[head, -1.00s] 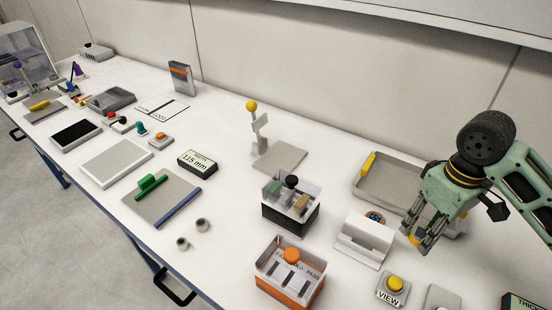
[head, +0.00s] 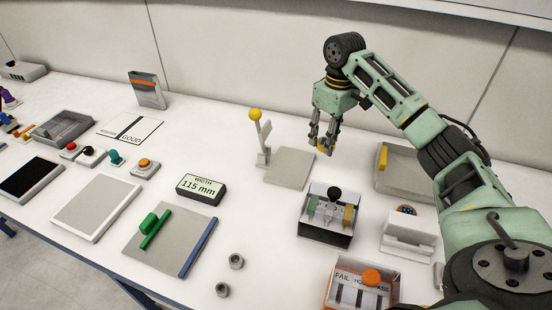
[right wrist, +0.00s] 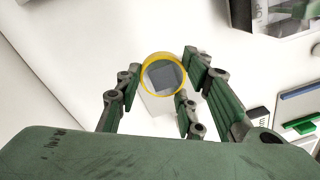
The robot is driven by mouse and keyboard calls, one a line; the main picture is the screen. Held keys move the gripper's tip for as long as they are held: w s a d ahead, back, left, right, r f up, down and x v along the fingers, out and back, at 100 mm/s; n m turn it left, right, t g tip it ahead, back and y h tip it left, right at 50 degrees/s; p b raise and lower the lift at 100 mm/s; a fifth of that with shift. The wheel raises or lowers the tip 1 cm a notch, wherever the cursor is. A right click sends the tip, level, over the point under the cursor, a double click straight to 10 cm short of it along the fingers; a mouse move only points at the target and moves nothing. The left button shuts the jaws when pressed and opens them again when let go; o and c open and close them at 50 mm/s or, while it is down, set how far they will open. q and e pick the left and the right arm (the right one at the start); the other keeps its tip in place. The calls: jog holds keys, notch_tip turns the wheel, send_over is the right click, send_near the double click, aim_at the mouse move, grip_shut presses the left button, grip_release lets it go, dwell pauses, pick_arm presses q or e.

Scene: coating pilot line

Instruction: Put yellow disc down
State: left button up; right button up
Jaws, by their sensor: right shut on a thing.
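My right gripper (head: 322,143) is shut on the yellow disc (head: 325,151) and holds it above the table, close to the right of the stand with the yellow ball. In the right wrist view the disc's yellow rim (right wrist: 146,84) shows as a ring between the fingers, with grey and a darker square inside it. I cannot tell whether that grey is the disc's own face or the scene behind. A flat grey plate (head: 290,170) lies below, at the stand's foot. My left gripper is out of view.
The stand with a yellow ball (head: 254,115) rises beside the grey plate. In front are a black box with coloured parts (head: 325,235) and a white holder (head: 408,237). A grey tray (head: 407,175) with a yellow bar is at right. The table behind the plate is clear.

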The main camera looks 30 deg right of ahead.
jog(key=p, duration=0.2)
send_over(292, 165)
notch_tip(292, 165, down, 6)
jog(key=shift+r, duration=0.15)
notch_tip(292, 165, down, 4)
jog(key=shift+r+p, duration=0.2)
jog(key=shift+p, duration=0.3)
jog(key=shift+f, duration=0.3)
jog(key=shift+f, duration=0.1)
jog(key=o, duration=1)
jog(key=r, duration=0.4)
jog(key=r+b, duration=0.1)
jog(key=r, duration=0.3)
jog(key=r+b, duration=0.1)
jog(key=r, duration=0.3)
jog(key=shift+w+d+r, duration=0.1)
jog(key=shift+d+r, duration=0.05)
jog(key=shift+d, duration=0.1)
